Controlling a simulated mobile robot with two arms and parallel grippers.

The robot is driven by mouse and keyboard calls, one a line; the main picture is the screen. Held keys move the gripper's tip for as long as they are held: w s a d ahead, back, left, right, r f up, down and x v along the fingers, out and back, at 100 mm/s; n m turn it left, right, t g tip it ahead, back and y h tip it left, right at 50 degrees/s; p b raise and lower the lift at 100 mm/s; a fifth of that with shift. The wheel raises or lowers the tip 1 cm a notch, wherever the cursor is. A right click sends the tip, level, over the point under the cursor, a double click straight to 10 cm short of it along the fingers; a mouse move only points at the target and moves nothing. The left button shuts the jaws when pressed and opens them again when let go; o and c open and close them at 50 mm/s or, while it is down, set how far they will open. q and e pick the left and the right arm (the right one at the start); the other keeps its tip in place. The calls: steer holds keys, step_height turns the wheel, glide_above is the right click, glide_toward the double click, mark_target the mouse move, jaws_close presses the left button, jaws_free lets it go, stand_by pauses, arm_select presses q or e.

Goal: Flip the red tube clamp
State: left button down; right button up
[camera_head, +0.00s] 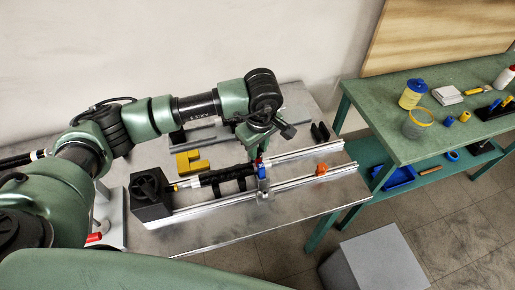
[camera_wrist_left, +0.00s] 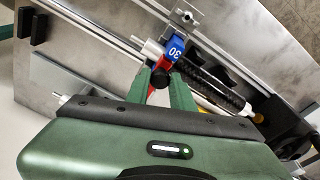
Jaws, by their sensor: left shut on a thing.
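The red tube clamp (camera_wrist_left: 169,62) shows beside a blue block marked 30 in the wrist view; only a small part of it is visible. My left gripper (camera_wrist_left: 161,80) reaches down to it, with its two green fingers shut on the clamp and a black round end between them. In the head view my left gripper (camera_head: 258,155) is over the rail fixture, and a sliver of red shows beside its fingertips. The blue block (camera_head: 263,171) sits just below them. The black tube (camera_head: 225,178) runs left from there. My right gripper is not in view.
A black motor-like block (camera_head: 151,192) stands at the rail's left end. An orange piece (camera_head: 321,169) sits on the rail at right. A green bench (camera_head: 440,95) with jars and tools stands right, a grey box (camera_head: 377,262) on the floor.

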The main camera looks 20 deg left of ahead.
arm_select(q)
steer(key=c, duration=1.2)
jaws_free()
steer(key=r, duration=0.2)
steer(key=r+b, duration=0.1)
steer(key=r, duration=0.1)
steer(key=r+b, duration=0.1)
steer(key=r, duration=0.2)
steer(key=shift+s+d, duration=0.3)
steer(key=shift+s+r, duration=0.1)
steer(key=shift+r, duration=0.3)
steer(key=shift+f, duration=0.1)
